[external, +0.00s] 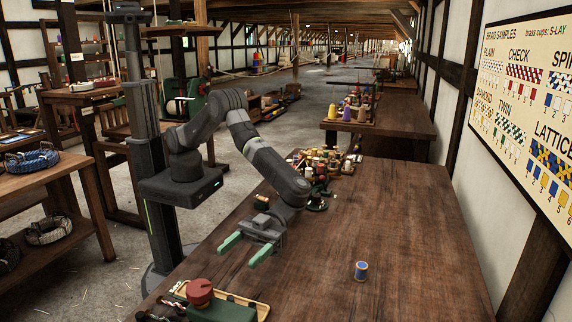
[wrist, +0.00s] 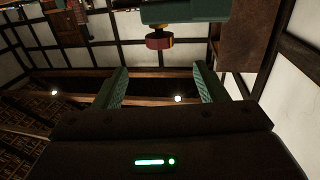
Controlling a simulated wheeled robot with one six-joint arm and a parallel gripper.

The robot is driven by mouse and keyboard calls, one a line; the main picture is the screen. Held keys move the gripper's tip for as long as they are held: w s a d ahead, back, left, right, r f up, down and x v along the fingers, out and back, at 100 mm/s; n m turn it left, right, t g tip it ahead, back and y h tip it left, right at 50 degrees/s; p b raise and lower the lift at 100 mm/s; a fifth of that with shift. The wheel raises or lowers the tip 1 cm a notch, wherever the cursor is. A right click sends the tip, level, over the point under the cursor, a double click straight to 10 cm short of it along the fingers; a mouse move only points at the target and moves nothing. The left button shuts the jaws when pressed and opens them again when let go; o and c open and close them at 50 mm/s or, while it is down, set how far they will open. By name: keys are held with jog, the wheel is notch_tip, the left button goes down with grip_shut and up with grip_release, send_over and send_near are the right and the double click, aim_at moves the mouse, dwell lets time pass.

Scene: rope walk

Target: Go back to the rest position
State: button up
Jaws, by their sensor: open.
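My gripper (external: 246,250) is over the near left part of the wooden table (external: 400,235), with its green fingers spread apart and nothing between them. In the wrist view my gripper (wrist: 160,82) also shows open and empty, with the wall and ceiling beams behind it. The arm is bent, reaching out from its column over the table's left side.
A green device with a red knob (external: 200,292) sits at the front left edge. Several bobbins and spools (external: 325,165) crowd the far left end. The table's right side is clear.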

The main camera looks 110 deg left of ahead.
aim_at(208, 283)
jog(key=shift+a, duration=0.2)
jog(key=d+p, duration=0.1)
jog(key=d, duration=0.3)
jog(key=s+d+p, duration=0.1)
jog(key=d, duration=0.4)
jog(key=s+d+p, duration=0.1)
jog(key=d, duration=0.3)
jog(key=shift+s+d, duration=0.15)
jog(key=shift+d, duration=0.2)
jog(key=shift+a, duration=0.1)
